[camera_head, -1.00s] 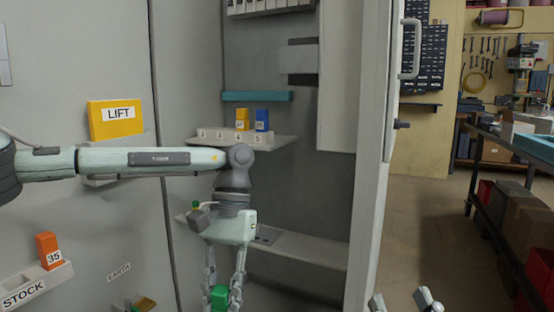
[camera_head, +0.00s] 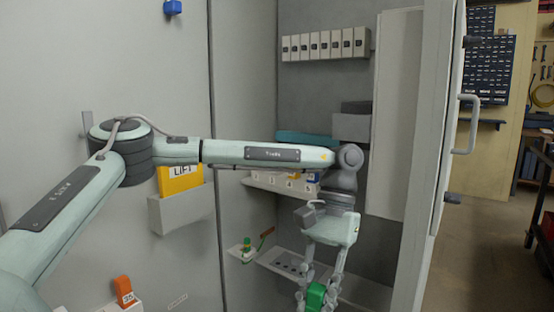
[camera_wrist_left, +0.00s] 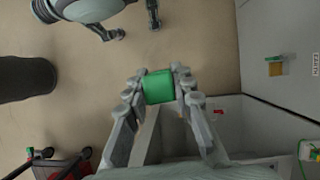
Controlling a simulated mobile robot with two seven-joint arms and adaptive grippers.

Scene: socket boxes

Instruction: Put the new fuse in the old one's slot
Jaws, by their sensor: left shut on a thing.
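My left gripper (camera_head: 317,296) is shut on a green fuse (camera_head: 316,295), held in front of the cabinet's lower shelf. The left wrist view shows the green fuse (camera_wrist_left: 158,87) between both fingers. A numbered rack (camera_head: 270,186) sits on the shelf above, partly behind my left forearm. A yellow fuse (camera_head: 296,175) and a blue fuse (camera_head: 312,178) stand in it, their tops hidden by the arm. An orange fuse (camera_head: 124,290) stands in a holder at the lower left. My right gripper (camera_wrist_left: 138,30) is empty with its fingers apart in the left wrist view.
A lower shelf (camera_head: 345,285) with dark holes runs below the rack. A small green-topped item (camera_head: 247,243) stands at its left. A yellow LIFT folder (camera_head: 180,179) sits in a wall pocket. The open cabinet door (camera_head: 440,150) bounds the right side. A row of breakers (camera_head: 325,44) is above.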

